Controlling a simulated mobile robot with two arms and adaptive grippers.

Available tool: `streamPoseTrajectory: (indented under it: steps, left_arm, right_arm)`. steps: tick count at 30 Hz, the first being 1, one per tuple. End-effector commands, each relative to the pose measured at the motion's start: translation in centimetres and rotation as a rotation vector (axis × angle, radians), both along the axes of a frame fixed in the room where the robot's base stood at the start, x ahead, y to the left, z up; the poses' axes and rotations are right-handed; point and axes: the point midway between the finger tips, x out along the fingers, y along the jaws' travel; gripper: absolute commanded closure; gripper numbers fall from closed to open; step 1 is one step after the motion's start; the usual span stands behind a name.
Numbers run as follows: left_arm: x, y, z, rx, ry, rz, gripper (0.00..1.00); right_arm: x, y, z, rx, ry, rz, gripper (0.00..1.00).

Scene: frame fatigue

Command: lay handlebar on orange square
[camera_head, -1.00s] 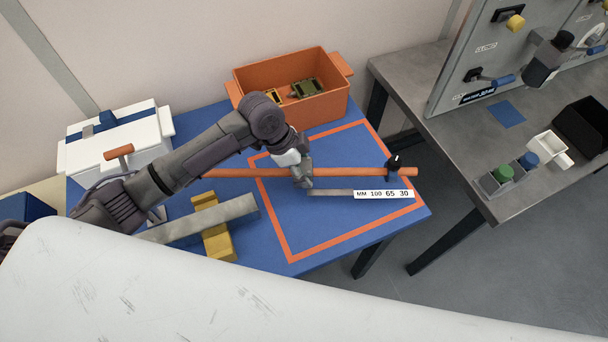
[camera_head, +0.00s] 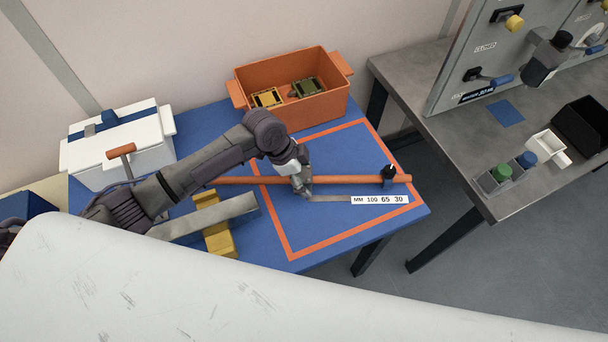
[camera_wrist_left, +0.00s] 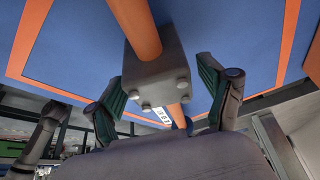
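The handlebar (camera_head: 350,180) is a long orange-brown bar with a black fitting (camera_head: 388,176) near its right end. It lies across the orange square outline (camera_head: 345,245) on the blue table, its left part passing beyond the outline's left edge. A grey strip with a white label (camera_head: 379,199) runs beside it. My left gripper (camera_head: 303,190) is over the bar's middle. In the left wrist view, the gripper (camera_wrist_left: 162,88) has its fingers apart on either side of the bar's grey bolted block (camera_wrist_left: 158,72), with narrow gaps showing. My right gripper is out of view.
An orange crate (camera_head: 335,105) with several small parts stands behind the square. A white box (camera_head: 120,165) stands back left. A grey tube (camera_head: 235,207) rests on a yellow block (camera_head: 220,243) left of the square. A grey bench (camera_head: 450,120) is at right.

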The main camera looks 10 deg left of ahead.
Motion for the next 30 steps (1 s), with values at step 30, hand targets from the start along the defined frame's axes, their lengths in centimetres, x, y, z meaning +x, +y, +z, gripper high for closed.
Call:
streamPoseTrajectory:
  steps: [30]
  left_arm:
    - [-1.1,4.4,11.2,0.0,0.0,0.0,0.19]
  right_arm:
    - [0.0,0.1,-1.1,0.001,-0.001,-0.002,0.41]
